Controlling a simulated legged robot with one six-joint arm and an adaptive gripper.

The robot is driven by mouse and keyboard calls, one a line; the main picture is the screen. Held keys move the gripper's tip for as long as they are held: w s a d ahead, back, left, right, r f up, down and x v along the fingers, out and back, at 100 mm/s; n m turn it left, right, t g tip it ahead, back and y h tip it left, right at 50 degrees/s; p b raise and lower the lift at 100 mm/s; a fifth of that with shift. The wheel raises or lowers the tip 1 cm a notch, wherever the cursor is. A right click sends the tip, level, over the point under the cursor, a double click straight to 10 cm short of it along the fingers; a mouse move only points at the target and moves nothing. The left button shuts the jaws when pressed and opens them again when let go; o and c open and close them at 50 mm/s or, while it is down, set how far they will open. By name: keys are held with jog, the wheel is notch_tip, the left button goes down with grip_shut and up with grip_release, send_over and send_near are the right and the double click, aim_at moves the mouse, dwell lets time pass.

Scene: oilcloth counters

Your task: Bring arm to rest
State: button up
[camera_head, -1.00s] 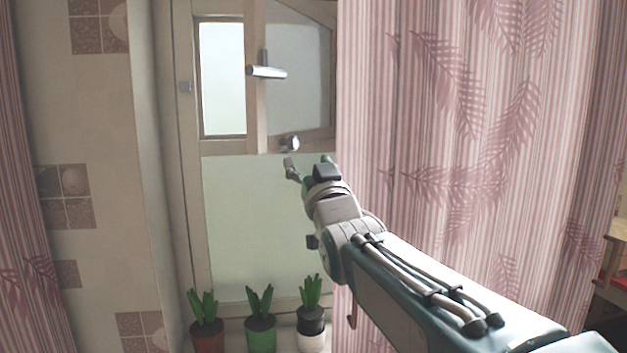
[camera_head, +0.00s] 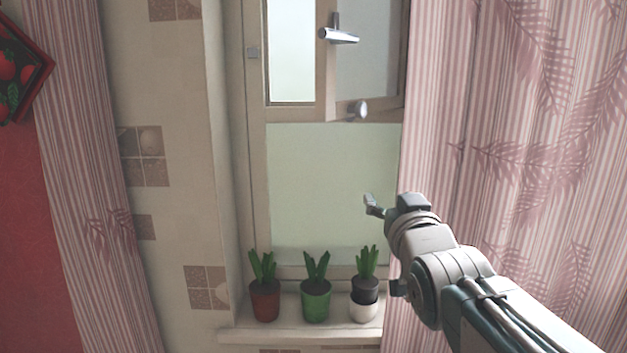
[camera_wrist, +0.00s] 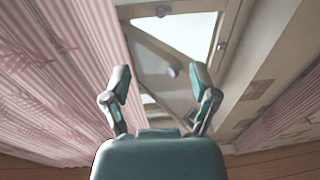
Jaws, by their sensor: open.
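My gripper (camera_head: 378,205) is on the right side of the head view, in front of the window's lower pane and the right curtain. One finger shows there and the other is hidden behind the wrist. In the wrist view my gripper (camera_wrist: 162,88) has its two fingers spread apart with nothing between them. The window (camera_wrist: 172,70) and its frame lie beyond the fingertips. My arm reaches in from the lower right of the head view.
Plants in a red pot (camera_head: 265,300), a green pot (camera_head: 316,301) and a black-and-white pot (camera_head: 365,300) stand on the sill (camera_head: 300,332). The window has a handle (camera_head: 339,36) and a knob (camera_head: 357,110). Pink curtains hang at left (camera_head: 85,170) and right (camera_head: 540,150).

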jog(key=s+f+g, duration=1.3)
jog(key=s+f, duration=0.7)
jog(key=f, duration=0.4)
jog(key=shift+s+f, duration=0.15)
jog(key=shift+s, duration=0.15)
